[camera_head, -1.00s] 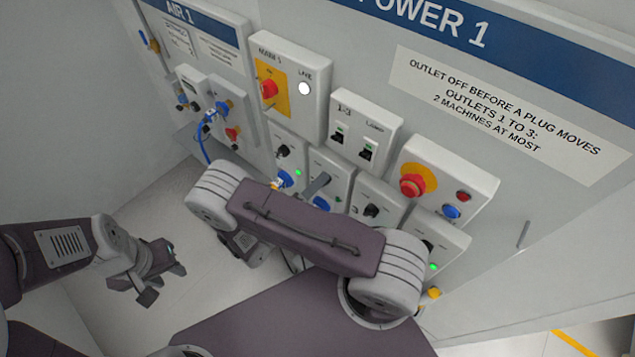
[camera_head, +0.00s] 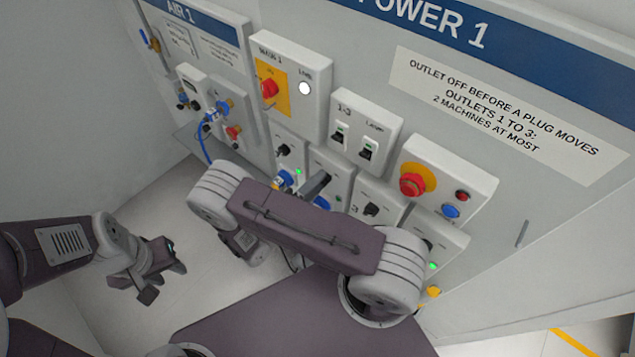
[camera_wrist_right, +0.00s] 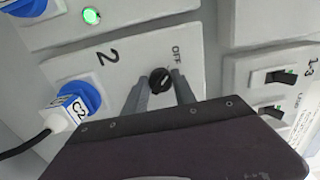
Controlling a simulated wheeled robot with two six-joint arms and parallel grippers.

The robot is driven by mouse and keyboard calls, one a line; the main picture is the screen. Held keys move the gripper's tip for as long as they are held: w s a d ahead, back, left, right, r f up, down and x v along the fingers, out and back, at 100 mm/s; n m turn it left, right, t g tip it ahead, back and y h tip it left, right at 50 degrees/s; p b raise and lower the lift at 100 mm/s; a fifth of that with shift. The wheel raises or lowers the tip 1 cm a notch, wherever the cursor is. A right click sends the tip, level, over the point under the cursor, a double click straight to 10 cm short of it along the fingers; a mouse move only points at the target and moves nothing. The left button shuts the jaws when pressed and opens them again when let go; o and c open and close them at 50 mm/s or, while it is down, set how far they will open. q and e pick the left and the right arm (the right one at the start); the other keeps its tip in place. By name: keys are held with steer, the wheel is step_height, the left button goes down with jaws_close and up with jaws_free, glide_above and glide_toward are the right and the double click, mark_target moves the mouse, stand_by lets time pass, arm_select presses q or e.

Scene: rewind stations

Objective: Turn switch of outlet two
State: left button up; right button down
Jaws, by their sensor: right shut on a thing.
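The outlet two box (camera_wrist_right: 190,52), marked 2, fills the middle of the right wrist view; it also shows in the head view (camera_head: 343,164). Its black rotary switch (camera_wrist_right: 160,80) sits beside the word OFF. My right gripper (camera_wrist_right: 160,84) has one finger on each side of the switch and is shut on it. Which way the switch points is unclear. In the head view my right gripper (camera_head: 316,185) is partly hidden by my arm. A plug marked C2 (camera_wrist_right: 68,112) sits in the blue socket (camera_wrist_right: 84,95). My left gripper (camera_head: 155,275) hangs open and empty, away from the panel.
A neighbouring box has a lit green lamp (camera_wrist_right: 91,15). Near the right arm are an outlet box with a black switch (camera_head: 371,210), a two-breaker box (camera_head: 365,120) and a red emergency button (camera_head: 412,184). A blue hose (camera_head: 203,145) hangs at the left.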

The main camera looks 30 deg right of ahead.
steer(key=c, duration=1)
jaws_free()
steer(key=b+v, duration=0.4)
steer(key=v, duration=0.5)
